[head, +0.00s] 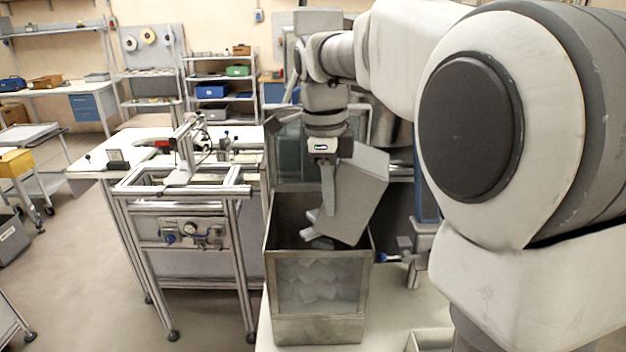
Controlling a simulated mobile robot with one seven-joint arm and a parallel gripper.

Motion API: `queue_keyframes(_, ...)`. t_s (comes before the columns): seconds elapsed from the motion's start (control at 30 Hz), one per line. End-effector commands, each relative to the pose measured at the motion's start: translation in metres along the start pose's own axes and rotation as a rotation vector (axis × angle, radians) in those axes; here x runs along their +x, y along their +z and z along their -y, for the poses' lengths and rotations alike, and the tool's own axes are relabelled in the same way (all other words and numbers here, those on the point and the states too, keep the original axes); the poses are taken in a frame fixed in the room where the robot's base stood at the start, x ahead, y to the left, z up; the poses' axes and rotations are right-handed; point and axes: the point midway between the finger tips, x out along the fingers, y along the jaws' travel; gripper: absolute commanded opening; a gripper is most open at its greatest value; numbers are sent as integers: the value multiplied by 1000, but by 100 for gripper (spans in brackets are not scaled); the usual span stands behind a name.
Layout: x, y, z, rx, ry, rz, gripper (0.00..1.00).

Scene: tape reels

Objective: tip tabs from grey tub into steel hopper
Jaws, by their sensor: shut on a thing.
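The steel hopper (318,329) stands upright on a pale surface at the centre of the head view. Its front has a clear window with several pale pieces showing behind it. The grey tub (358,195) is steeply tilted over the hopper, its lower end inside the hopper's mouth. A few grey tabs (313,232) show at the tub's lower left edge, over the hopper's opening. My gripper (328,185) points down and is shut on the tub at its left side. The tub's inside is hidden from this view.
A metal-framed bench (183,192) with a fixture on top stands left of the hopper. A small clamp-like device (405,252) with a blue part is close on the hopper's right. Shelves (220,88) stand behind. Open floor lies at the left.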

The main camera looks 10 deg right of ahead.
Motion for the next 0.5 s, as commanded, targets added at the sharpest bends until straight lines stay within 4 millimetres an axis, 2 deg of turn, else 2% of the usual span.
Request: queue_keyframes(0.5,-1,20,0,-4,1,-267,0)
